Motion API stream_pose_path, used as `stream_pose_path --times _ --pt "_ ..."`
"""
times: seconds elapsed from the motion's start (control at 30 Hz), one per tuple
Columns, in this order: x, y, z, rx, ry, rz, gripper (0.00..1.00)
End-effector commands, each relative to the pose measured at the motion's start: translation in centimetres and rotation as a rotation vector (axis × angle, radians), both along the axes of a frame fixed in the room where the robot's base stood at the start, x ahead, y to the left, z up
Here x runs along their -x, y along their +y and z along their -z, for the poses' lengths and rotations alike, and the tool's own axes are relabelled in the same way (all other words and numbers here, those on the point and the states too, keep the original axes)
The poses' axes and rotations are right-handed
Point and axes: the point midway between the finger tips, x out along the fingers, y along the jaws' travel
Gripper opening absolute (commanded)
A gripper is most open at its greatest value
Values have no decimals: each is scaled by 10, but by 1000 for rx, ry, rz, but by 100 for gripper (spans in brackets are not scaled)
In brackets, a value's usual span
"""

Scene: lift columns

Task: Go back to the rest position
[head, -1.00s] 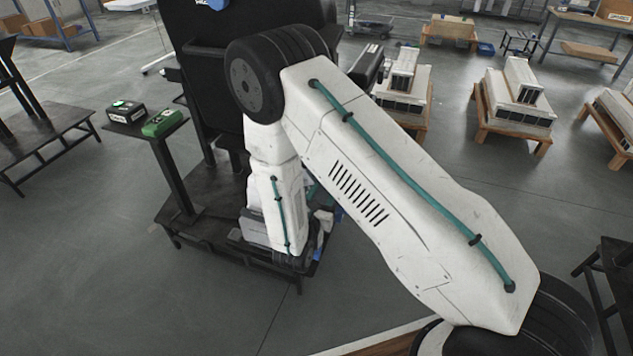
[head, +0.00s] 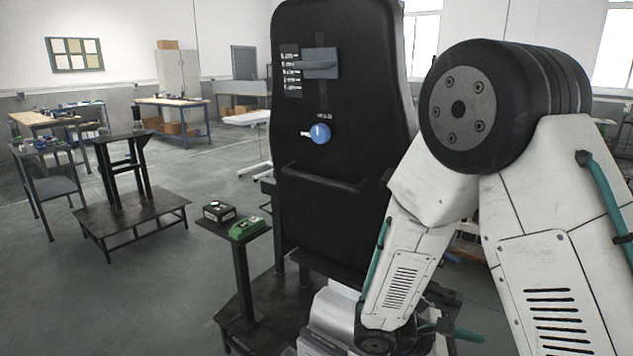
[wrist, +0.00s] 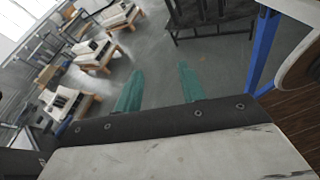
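In the wrist view, my gripper (wrist: 160,78) shows two teal fingers, spread apart with only grey floor visible between them. It is open and holds nothing. In the head view, my white arm with a black round elbow joint fills the right side, folded with the forearm hanging down. The gripper end is low in that picture and mostly hidden, with only a bit of teal showing near the bottom edge.
Open floor (head: 150,285) lies left.

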Motion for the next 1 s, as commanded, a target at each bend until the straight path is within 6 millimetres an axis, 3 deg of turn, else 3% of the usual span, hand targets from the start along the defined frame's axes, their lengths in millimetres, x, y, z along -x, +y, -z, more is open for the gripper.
stream_pose_path --times 0.1,0.4,0.8,1.0 --pt "31 -3 -31 -123 -96 192 40" --pt "96 13 -86 -452 -337 599 40" --pt "149 47 -153 -904 -688 957 40" --pt "166 48 -184 -1051 -853 1008 40"
